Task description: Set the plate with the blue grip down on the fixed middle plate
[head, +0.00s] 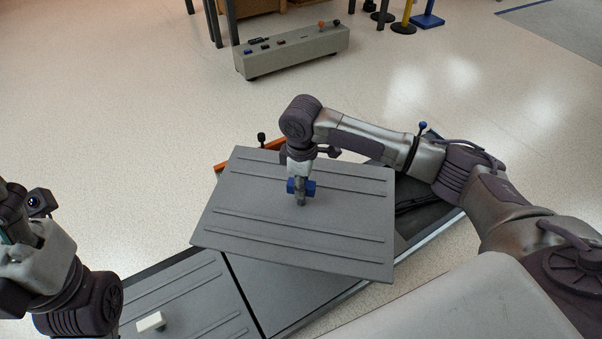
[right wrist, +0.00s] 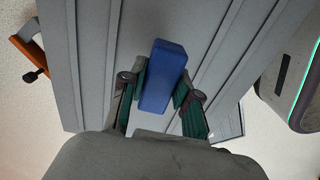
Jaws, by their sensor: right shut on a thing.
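The grey ribbed plate (head: 300,240) hangs in the middle of the head view, turned at an angle to the frame below. Its blue grip (head: 311,188) is between the fingers of my right gripper (head: 300,198), which is shut on it. The right wrist view also shows the blue grip (right wrist: 163,76) between the fingers. The fixed middle plate (head: 262,298), smooth and grey, lies beneath and is largely hidden by the held plate. The gap between them is hard to judge. My left gripper (head: 12,235) is at the left edge, partly cut off; its fingers are unclear.
A ribbed plate with a white grip (head: 151,322) lies at the lower left of the frame. A dark open bay (head: 425,208) shows at the right. An orange part (head: 268,145) shows behind the held plate. A grey control box (head: 295,52) stands on the floor beyond.

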